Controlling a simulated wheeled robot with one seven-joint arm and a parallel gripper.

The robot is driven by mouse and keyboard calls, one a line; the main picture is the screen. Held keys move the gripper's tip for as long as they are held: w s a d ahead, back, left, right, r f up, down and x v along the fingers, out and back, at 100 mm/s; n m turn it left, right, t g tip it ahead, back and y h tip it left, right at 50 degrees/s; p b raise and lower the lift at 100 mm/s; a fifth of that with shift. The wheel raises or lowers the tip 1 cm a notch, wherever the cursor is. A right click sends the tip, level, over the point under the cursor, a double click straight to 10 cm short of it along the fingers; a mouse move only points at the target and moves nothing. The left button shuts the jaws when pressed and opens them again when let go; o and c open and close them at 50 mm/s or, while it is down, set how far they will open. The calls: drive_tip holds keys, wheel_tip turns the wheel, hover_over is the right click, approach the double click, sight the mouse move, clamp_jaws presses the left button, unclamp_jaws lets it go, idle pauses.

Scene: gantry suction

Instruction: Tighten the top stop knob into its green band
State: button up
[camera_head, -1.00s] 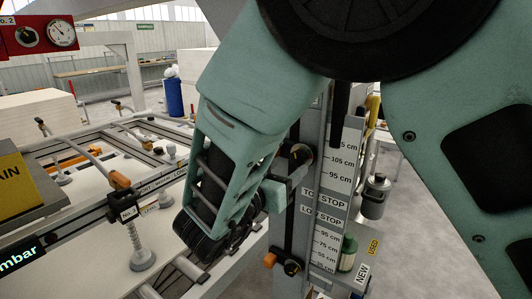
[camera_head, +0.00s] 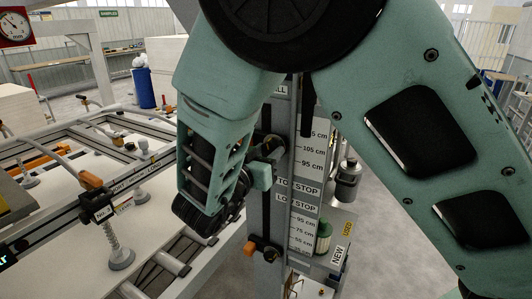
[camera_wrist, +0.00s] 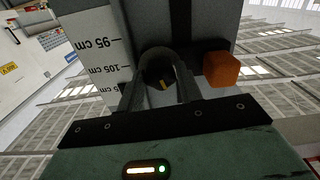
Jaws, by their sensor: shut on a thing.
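The top stop knob (camera_wrist: 158,70) is dark and round, with a small yellow mark on its face, in the wrist view. My gripper (camera_wrist: 160,82) is shut on it, with a dark finger on each side. An orange block (camera_wrist: 221,69) sits just right of the knob. In the head view, my gripper (camera_head: 264,160) is at the upper stop on the grey upright (camera_head: 278,110), left of the white cm scale (camera_head: 312,150). My arm and fingers partly hide the knob there. I cannot make out a green band in either view.
The low stop, with an orange block (camera_head: 249,247) and dark knob (camera_head: 271,254), is lower on the upright. A frame with suction cups (camera_head: 120,255) fills the left. A grey canister (camera_head: 347,180) hangs at right.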

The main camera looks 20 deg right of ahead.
drive_tip(key=m+b, duration=0.1)
drive_tip(key=b, duration=0.1)
drive_tip(key=m+b, duration=0.2)
drive_tip(key=shift+f+m, duration=0.25)
drive_tip(key=shift+m, duration=0.05)
drive_tip(key=m+b, duration=0.1)
drive_tip(key=b, duration=0.1)
drive_tip(key=shift+r+m+b, duration=0.1)
drive_tip(key=shift+m+b, duration=0.2)
drive_tip(key=shift+r+m+b, duration=0.1)
drive_tip(key=shift+m+b, duration=0.4)
drive_tip(key=shift+b, duration=0.05)
drive_tip(key=shift+r, duration=0.1)
drive_tip(key=o, duration=1)
drive_tip(key=shift+s+a, duration=0.1)
